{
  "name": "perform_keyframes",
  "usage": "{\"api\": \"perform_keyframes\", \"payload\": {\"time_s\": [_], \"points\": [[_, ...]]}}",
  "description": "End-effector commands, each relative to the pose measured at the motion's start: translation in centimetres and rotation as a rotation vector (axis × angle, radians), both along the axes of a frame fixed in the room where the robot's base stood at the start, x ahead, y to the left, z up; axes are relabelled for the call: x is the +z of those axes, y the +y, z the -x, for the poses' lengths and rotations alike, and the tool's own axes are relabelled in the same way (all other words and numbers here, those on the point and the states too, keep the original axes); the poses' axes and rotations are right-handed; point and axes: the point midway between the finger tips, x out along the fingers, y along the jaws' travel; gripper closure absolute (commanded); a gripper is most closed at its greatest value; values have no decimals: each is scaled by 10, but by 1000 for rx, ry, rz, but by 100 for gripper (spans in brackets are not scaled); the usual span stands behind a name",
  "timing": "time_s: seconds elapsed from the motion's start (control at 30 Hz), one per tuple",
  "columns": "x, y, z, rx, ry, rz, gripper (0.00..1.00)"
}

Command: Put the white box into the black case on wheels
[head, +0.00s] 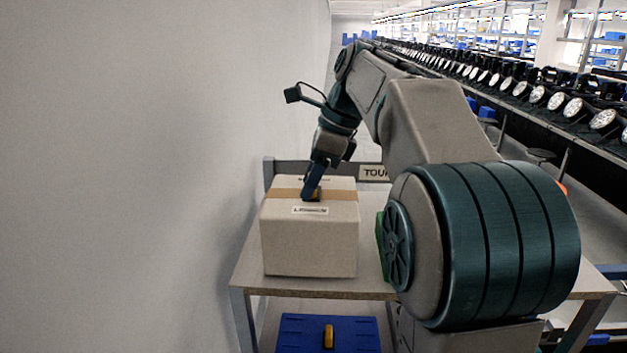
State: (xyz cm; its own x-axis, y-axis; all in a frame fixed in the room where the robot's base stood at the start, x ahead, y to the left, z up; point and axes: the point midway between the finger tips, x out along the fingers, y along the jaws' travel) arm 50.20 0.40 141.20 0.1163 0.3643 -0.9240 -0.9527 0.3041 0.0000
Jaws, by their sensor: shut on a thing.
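The white box (308,243) is a pale box with a tan tape band and a small label. It is on the bench at the left, upright; I cannot tell whether its underside touches the bench top. My gripper (312,193) points down at the middle of the box's top. The fingertips are small and partly hidden. I do not see the black case on wheels in this view.
The bench top (243,273) has a rear board with a sign (374,172). A green thing (380,245) is mostly hidden behind my arm. A blue box (295,335) with a yellow handle is below. A wall (120,180) rises close at left. Rows of lamps (555,100) stand at right.

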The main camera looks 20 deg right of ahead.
Motion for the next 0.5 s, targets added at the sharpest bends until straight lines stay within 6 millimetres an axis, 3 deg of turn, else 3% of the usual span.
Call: {"api": "perform_keyframes", "payload": {"time_s": [0.5], "points": [[-7,-3,0,-5,-2,0,100]]}}
